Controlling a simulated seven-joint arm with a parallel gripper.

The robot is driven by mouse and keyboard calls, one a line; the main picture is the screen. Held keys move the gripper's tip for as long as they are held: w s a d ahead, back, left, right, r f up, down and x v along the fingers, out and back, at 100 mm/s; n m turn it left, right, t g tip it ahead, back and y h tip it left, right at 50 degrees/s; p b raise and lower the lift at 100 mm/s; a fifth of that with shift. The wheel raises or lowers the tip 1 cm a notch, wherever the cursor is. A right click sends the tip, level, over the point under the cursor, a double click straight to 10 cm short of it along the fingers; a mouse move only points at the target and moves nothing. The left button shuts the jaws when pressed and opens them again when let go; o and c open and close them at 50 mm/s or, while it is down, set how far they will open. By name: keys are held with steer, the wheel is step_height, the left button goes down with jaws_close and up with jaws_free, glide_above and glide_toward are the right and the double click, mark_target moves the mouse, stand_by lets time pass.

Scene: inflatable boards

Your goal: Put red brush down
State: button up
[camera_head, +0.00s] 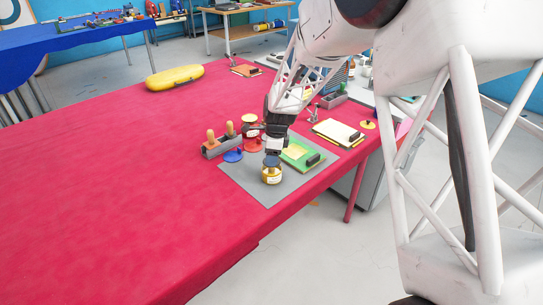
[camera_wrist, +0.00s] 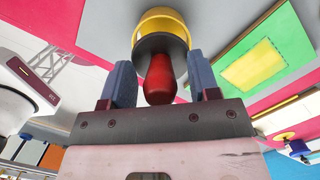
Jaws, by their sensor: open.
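My gripper (camera_head: 273,149) is low over the grey mat (camera_head: 245,184), right above a yellow jar (camera_head: 271,174) with a dark top. In the wrist view my gripper (camera_wrist: 160,66) has its two blue-grey fingers apart. The red brush (camera_wrist: 160,80) shows as a rounded red handle between them, with a visible gap on each side. Its far end meets a dark disc in front of the yellow jar (camera_wrist: 160,20). Whether the brush stands in the jar or only lines up with it, I cannot tell. In the head view I cannot make out the brush there.
A grey holder (camera_head: 218,147) with wooden-handled tools stands left of my gripper, near a blue piece (camera_head: 233,156) and a red piece (camera_head: 252,143). A green board (camera_head: 300,153) lies to the right. The red tabletop (camera_head: 130,190) is clear at the left.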

step_height(320, 180, up, 12)
steer(key=d, duration=0.1)
steer(key=shift+d, duration=0.35)
stand_by(0.8)
steer(key=s+d+r+n+t, duration=0.1)
steer(key=s+d+r+n, duration=0.4)
steer(key=s, duration=0.5)
steer(key=s+d+r+n, duration=0.3)
steer(key=s+d+r, duration=0.3)
steer(key=s, duration=0.4)
steer(key=s+d+f+n+h, duration=0.1)
steer(key=s+d+n, duration=0.3)
steer(key=s, duration=0.7)
steer(key=s+d+f+n+t, duration=0.1)
steer(key=s+d+n, duration=0.4)
steer(key=s, duration=0.7)
steer(key=shift+s+f+n+t+h, duration=0.2)
steer(key=shift+f+n+t+h, duration=0.1)
steer(key=shift+n+h, duration=0.1)
